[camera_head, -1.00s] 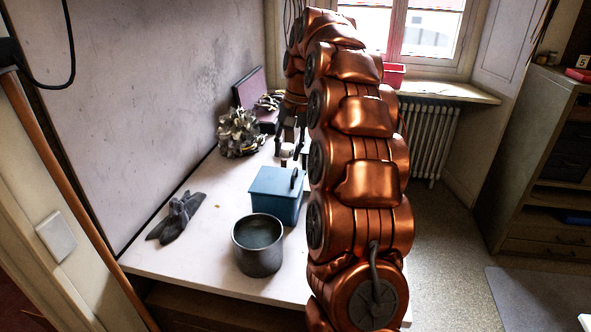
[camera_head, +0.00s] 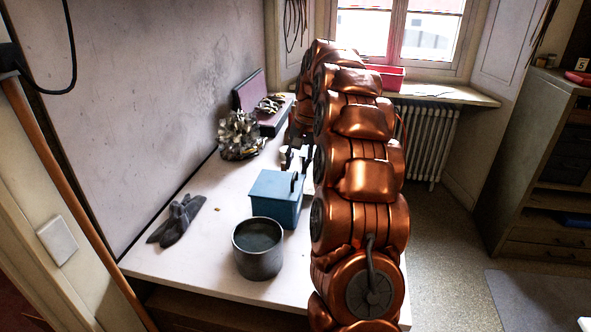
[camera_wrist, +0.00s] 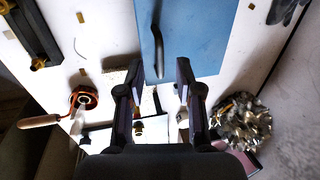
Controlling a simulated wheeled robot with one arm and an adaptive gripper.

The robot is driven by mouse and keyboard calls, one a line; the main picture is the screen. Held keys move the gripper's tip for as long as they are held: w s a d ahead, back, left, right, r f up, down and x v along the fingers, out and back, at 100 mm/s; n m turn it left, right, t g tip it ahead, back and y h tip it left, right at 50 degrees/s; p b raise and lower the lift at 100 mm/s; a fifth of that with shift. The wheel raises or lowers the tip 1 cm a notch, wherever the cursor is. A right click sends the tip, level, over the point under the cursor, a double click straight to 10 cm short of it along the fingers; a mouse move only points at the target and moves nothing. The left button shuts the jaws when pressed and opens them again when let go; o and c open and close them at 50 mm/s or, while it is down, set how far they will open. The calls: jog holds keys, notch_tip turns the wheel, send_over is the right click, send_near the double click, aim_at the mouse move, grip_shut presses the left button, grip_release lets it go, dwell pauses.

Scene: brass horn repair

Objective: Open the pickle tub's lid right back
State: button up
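The pickle tub (camera_head: 277,208) is a blue box on the white bench, and its flat lid (camera_head: 272,184) looks shut. A dark upright handle (camera_head: 293,183) stands at the lid's right side. In the wrist view the blue lid (camera_wrist: 195,35) fills the top middle, with the dark handle (camera_wrist: 158,55) along its left part. My gripper (camera_wrist: 159,78) is open, its two fingers apart and nothing between them, with the handle lying just beyond the fingertips. In the head view my gripper is partly hidden by my arm, just behind the tub.
A grey metal pot (camera_head: 258,250) stands in front of the tub. Dark gloves (camera_head: 176,220) lie to the left. A heap of metal shavings (camera_head: 240,136) sits behind, by the wall. The wrist view shows a round copper-coloured item with a wooden handle (camera_wrist: 42,121).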

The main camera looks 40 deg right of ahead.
jog(key=shift+w+a+f, duration=0.15)
jog(key=shift+f, duration=1.25)
grip_shut()
